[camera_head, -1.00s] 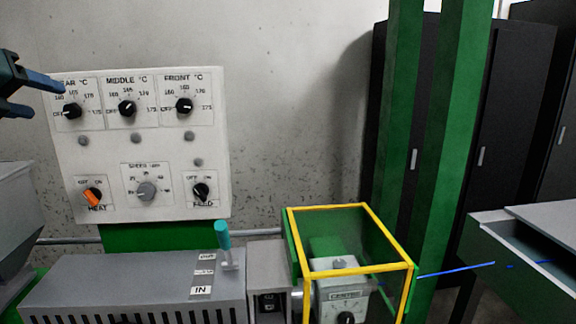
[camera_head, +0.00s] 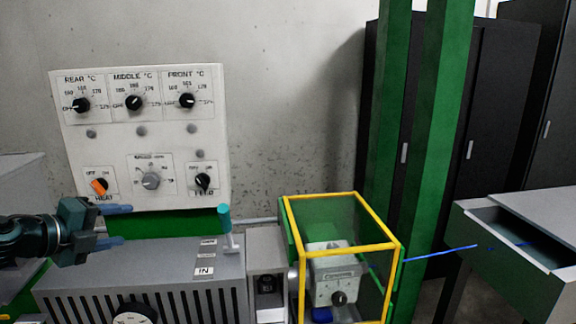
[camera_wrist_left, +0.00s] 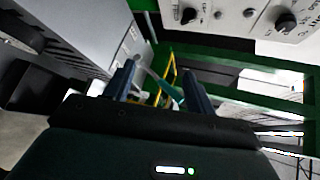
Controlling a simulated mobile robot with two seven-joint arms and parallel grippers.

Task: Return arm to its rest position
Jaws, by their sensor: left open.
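My left gripper (camera_head: 122,226) comes in from the left edge in the head view, in front of the lower left of the white control panel and above the grey machine housing. Its two fingers point right and are apart, with nothing between them. In the left wrist view the gripper (camera_wrist_left: 158,84) also shows with its fingers apart and empty; the teal-handled lever and yellow frame lie beyond them. My right gripper is not in any view.
The control panel (camera_head: 145,140) carries several knobs. The grey machine housing (camera_head: 140,280) has a teal-handled lever (camera_head: 225,220) on top. A yellow-framed guard (camera_head: 345,250) stands beside it. A blue cable (camera_head: 440,253) runs right to a grey trough (camera_head: 520,245). Green posts (camera_head: 400,130) stand behind.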

